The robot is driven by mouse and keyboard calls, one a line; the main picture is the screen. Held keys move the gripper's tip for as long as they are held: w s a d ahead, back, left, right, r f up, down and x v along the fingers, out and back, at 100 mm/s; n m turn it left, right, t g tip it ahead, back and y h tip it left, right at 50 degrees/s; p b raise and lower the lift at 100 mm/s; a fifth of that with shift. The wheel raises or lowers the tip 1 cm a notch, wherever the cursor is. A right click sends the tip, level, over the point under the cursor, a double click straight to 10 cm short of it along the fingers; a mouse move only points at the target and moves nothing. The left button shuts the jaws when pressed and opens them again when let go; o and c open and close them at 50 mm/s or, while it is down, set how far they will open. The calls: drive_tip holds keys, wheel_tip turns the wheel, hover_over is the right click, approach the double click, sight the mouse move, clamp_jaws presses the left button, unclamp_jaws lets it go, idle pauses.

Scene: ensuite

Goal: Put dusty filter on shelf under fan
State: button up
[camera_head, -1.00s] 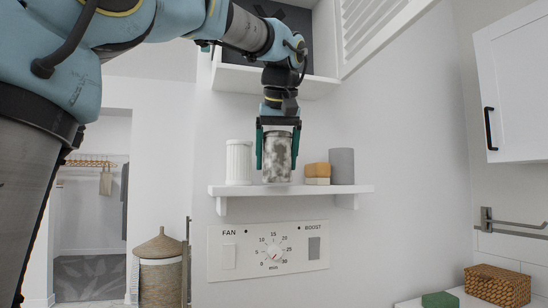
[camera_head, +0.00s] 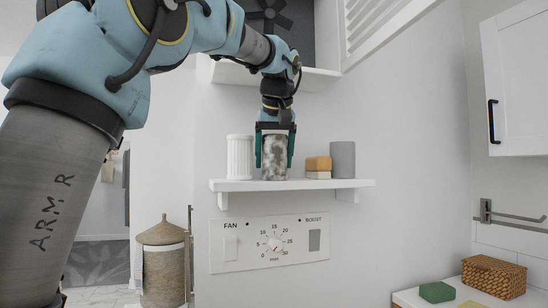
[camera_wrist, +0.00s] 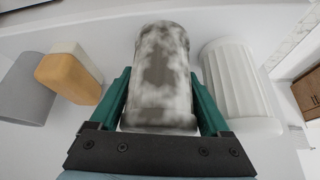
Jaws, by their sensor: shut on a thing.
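The dusty filter (camera_head: 275,160) is a cylinder mottled grey and white. My gripper (camera_head: 275,150) is shut on it from above, with one teal finger on each side. The filter is upright at the shelf (camera_head: 232,186), between a white ribbed cylinder and the sponges. Its lower end is at the shelf's top surface; I cannot tell for sure whether it touches. In the wrist view the filter (camera_wrist: 160,75) fills the space between the fingers. The fan (camera_head: 268,16) shows in the open housing above, partly hidden by my arm.
The white ribbed cylinder (camera_head: 240,157) stands close left of the filter. Orange and cream blocks (camera_head: 318,166) and a grey cylinder (camera_head: 342,160) stand to the right. The fan control panel (camera_head: 270,243) is below the shelf. An open louvred door (camera_head: 375,30) hangs at upper right.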

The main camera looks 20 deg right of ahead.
drive_tip(key=o, duration=1.2)
drive_tip(key=shift+o, duration=0.2)
drive_tip(key=shift+r, duration=0.2)
drive_tip(key=v, duration=1.1)
drive_tip(key=shift+s+r+p, duration=0.3)
